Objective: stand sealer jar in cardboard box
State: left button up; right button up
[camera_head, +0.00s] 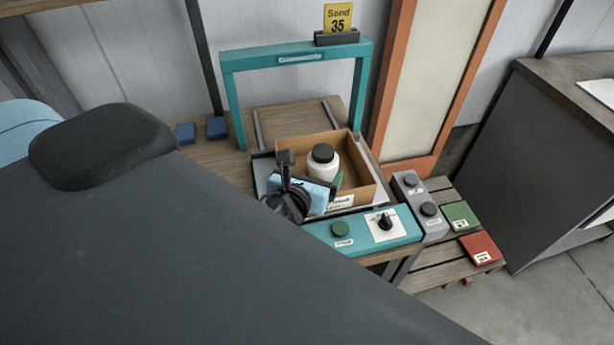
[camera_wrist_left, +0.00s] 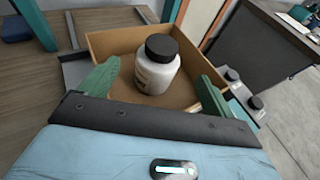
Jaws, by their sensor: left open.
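The sealer jar (camera_head: 323,160), white with a black lid, stands upright inside the open cardboard box (camera_head: 357,196). In the left wrist view the jar (camera_wrist_left: 157,66) is clear of the box walls (camera_wrist_left: 110,42) at its sides, and its label is partly turned away. My left gripper (camera_head: 318,182) is over the near side of the box. Its two green fingers are spread on either side of the jar, with visible gaps to it in the wrist view. The jar's base is partly hidden in the head view. My right gripper is not in view.
The box sits on a tray on a wooden bench under a teal frame (camera_head: 230,105). A teal panel (camera_head: 360,232) with knobs runs along the front. Blue blocks (camera_head: 217,128) lie at the left. A pallet (camera_head: 430,270) with green and red pads is at the right.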

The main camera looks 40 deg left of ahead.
pick_arm(q)
jog(key=v, duration=0.3)
jog(key=shift+s+r, duration=0.1)
jog(key=shift+s, duration=0.15)
jog(key=shift+d, duration=0.1)
dwell(0.3)
